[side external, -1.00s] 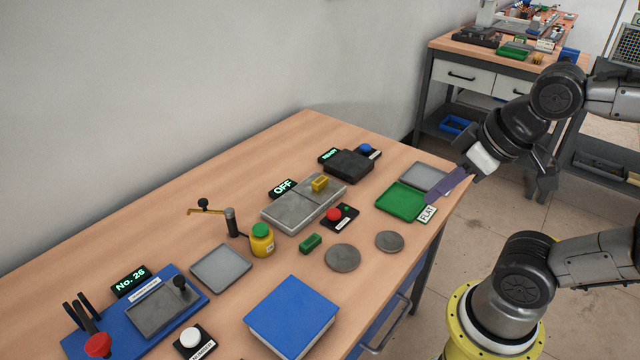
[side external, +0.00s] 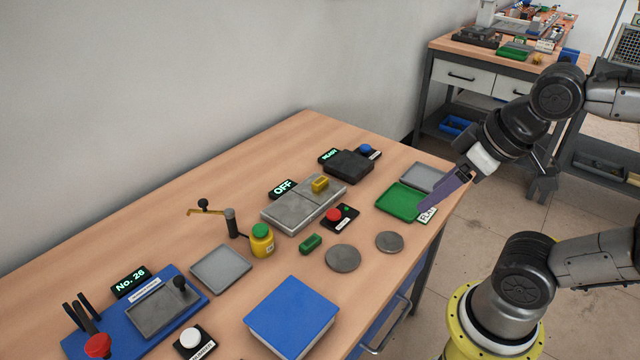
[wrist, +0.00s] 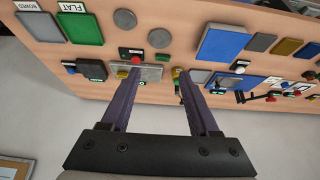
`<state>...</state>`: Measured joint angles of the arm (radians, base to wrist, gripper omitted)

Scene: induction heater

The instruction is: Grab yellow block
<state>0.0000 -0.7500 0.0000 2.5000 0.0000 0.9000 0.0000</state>
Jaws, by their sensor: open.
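The small yellow block (side external: 320,184) sits on the grey metal plate of the heater (side external: 290,212), beside the display reading OFF. In the wrist view the yellow block (wrist: 122,74) shows at the left finger's tip, far beyond it. My gripper (side external: 440,194) is at the right end of the table, over the green tray's near corner and well to the right of the block. In the wrist view my gripper (wrist: 158,76) shows two purple fingers spread apart with nothing between them.
A red button (side external: 334,215) stands beside the heater. A small green block (side external: 311,243), a yellow bottle with green cap (side external: 262,243) and two grey discs (side external: 343,258) lie nearby. A green tray (side external: 400,203), a dark box (side external: 349,166) and a blue block (side external: 291,317) stand around.

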